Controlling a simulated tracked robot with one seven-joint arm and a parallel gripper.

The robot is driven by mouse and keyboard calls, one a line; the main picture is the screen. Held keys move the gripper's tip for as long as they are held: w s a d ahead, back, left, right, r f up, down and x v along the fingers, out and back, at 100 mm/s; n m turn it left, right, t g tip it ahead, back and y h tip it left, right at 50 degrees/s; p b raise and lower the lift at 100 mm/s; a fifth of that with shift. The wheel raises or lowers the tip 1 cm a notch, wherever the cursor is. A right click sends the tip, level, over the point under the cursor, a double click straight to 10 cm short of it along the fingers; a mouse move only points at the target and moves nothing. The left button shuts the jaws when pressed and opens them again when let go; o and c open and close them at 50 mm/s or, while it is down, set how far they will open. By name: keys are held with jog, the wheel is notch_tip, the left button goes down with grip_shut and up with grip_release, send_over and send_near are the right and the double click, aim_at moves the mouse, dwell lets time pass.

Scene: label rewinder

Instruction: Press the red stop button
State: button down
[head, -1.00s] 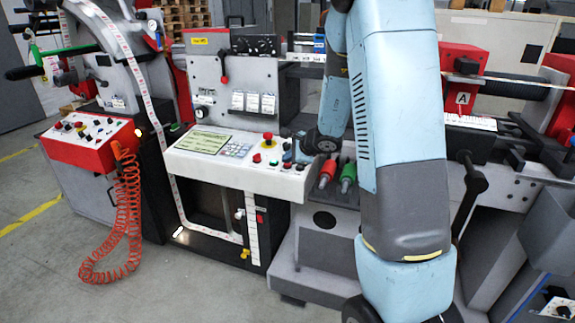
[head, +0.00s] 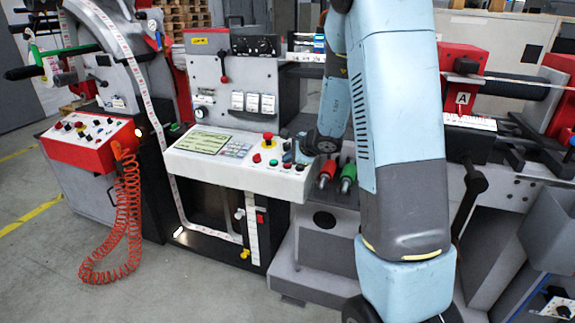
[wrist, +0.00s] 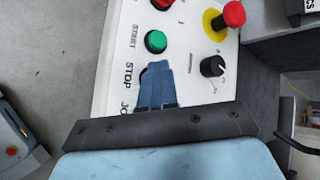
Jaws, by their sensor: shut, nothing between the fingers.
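The control panel (head: 235,165) is white and carries a row of buttons. In the wrist view, a printed STOP label (wrist: 128,75) sits just left of my blue fingertips, which cover the spot beside it. A dark rim edge shows there, but the button's colour is hidden. My gripper (wrist: 155,75) is shut and empty, at or just above the panel; contact cannot be told. A green button (wrist: 156,42) is beside the START label. A red button (wrist: 161,3) is cut by the top edge. A red mushroom button (wrist: 233,14) stands on a yellow base.
A black knob (wrist: 213,66) stands right of my fingers. In the head view, a red handle (head: 327,172) and a green handle (head: 348,175) lie right of the panel. A red side panel (head: 88,137) and a coiled orange hose (head: 125,215) are at left.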

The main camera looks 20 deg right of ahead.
jog(key=shift+s+a+r, duration=0.1)
jog(key=shift+r, duration=0.6)
jog(key=shift+s+a+r, duration=0.1)
jog(key=shift+s+r, duration=0.05)
jog(key=shift+r, duration=1.1)
jog(key=shift+s+a+r, duration=0.1)
jog(key=shift+s+r, duration=0.05)
jog(key=shift+r, duration=1.1)
